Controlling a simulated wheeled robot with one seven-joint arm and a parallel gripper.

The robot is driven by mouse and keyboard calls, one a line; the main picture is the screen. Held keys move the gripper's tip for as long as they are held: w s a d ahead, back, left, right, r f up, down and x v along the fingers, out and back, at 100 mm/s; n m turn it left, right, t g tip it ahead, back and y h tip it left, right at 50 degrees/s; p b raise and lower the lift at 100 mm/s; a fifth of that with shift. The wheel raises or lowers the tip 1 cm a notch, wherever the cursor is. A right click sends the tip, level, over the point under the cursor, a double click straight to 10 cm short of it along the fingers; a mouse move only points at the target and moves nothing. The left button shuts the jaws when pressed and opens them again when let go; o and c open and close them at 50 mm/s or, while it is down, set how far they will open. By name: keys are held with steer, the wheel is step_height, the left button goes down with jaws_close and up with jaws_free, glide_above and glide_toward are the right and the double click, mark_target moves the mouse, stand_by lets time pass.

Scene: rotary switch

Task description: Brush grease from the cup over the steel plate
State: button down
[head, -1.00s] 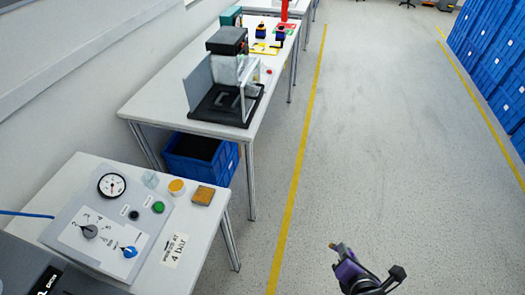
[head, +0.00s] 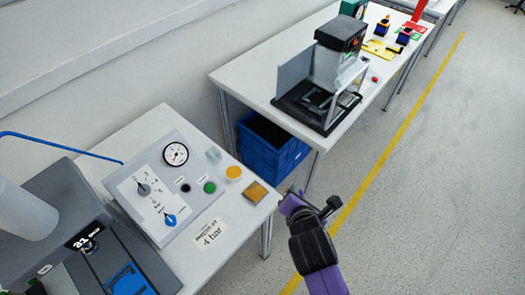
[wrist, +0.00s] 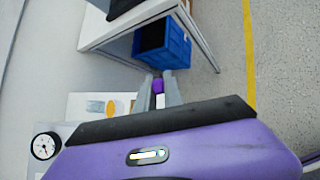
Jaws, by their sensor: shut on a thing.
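A round cup with yellow-orange filling (head: 233,172), which fits the grease cup, stands on the near white table; it also shows in the wrist view (wrist: 95,107). Close to its right lies a flat, square, amber-brown piece (head: 257,192), seemingly the steel plate under a coating. My gripper (head: 289,201) is just right of this piece in the head picture, by the table's right edge. In the wrist view my gripper (wrist: 159,90) is shut on a small purple thing (wrist: 158,86), likely the brush's handle. The bristles cannot be made out.
A blue crate (head: 262,150) sits under the far table (head: 225,78). Open floor lies to the right.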

steer(key=w+a+r+m+g+h+p, duration=0.1)
steer(key=w+a+r+m+h+p, duration=0.15)
steer(key=a+r+m+h, duration=0.75)
steer(key=a+f+n+y+b, duration=0.1)
steer(key=y+b, duration=0.1)
steer(key=a+f+n+y+b, duration=0.1)
steer(key=n+y+b, duration=0.1)
steer(key=b, duration=0.1)
steer(key=shift+s+a+f, duration=0.2)
steer(key=shift+s+a, duration=0.15)
steer(key=shift+a, duration=0.05)
